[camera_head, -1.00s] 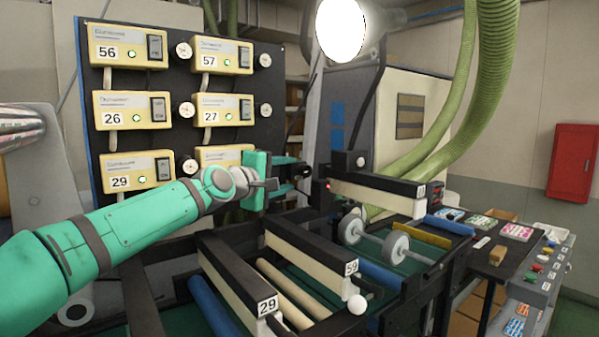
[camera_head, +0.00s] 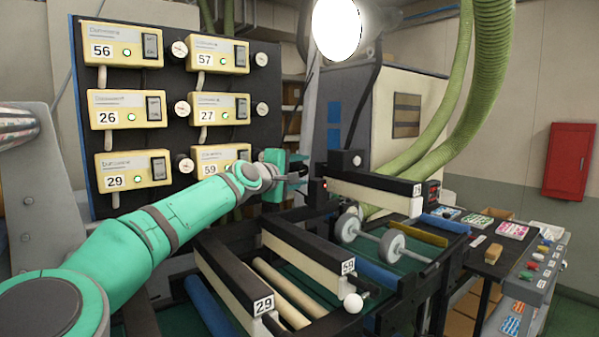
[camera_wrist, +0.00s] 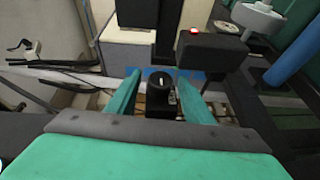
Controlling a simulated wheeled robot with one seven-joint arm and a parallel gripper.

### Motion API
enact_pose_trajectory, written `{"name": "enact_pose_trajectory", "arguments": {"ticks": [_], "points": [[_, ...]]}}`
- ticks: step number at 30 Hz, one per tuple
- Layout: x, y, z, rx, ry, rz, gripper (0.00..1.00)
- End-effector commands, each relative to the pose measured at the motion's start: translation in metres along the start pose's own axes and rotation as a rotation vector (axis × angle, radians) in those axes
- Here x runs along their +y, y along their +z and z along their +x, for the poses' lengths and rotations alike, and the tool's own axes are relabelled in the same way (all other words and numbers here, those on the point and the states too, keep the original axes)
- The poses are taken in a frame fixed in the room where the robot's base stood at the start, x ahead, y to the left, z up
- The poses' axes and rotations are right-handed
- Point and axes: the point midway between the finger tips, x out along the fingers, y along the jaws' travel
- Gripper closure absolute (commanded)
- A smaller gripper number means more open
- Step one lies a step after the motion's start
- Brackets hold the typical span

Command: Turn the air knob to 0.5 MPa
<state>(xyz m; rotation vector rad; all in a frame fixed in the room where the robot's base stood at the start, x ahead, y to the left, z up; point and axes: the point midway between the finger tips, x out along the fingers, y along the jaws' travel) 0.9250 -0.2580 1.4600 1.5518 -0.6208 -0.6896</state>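A black round knob (camera_wrist: 160,99) with a short white mark on top shows in the wrist view, between the two fingers of my gripper (camera_wrist: 159,80). The fingers are apart, with a narrow gap on each side of the knob. In the head view my gripper (camera_head: 300,171) points right, at the black machine housing near a small red light (camera_head: 325,184). The knob itself and any pressure scale cannot be made out in the head view.
A panel of numbered yellow switch boxes (camera_head: 126,108) with small gauges stands behind my arm. Rollers and beams (camera_head: 233,278) lie below; a side table (camera_head: 480,268) is at right.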

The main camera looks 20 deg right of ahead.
Motion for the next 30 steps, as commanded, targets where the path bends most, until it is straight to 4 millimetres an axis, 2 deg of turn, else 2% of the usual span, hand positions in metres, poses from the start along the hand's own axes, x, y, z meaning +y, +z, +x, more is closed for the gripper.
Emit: {"name": "enact_pose_trajectory", "arguments": {"ticks": [1, 3, 5, 11, 21, 30], "points": [[-0.0005, -0.0023, -0.0012, 0.003, 0.000, 0.000, 0.64], [-0.0006, -0.0038, -0.0022, 0.005, 0.000, -0.001, 0.81], [-0.0006, -0.0046, -0.0027, 0.006, 0.000, -0.001, 0.93], [0.0011, -0.0053, -0.0028, 0.005, -0.014, 0.008, 0.93], [0.0057, -0.0022, 0.0001, -0.004, -0.193, 0.085, 0.93], [0.0054, -0.0048, -0.0017, 0.002, -0.250, 0.105, 0.93]]}}
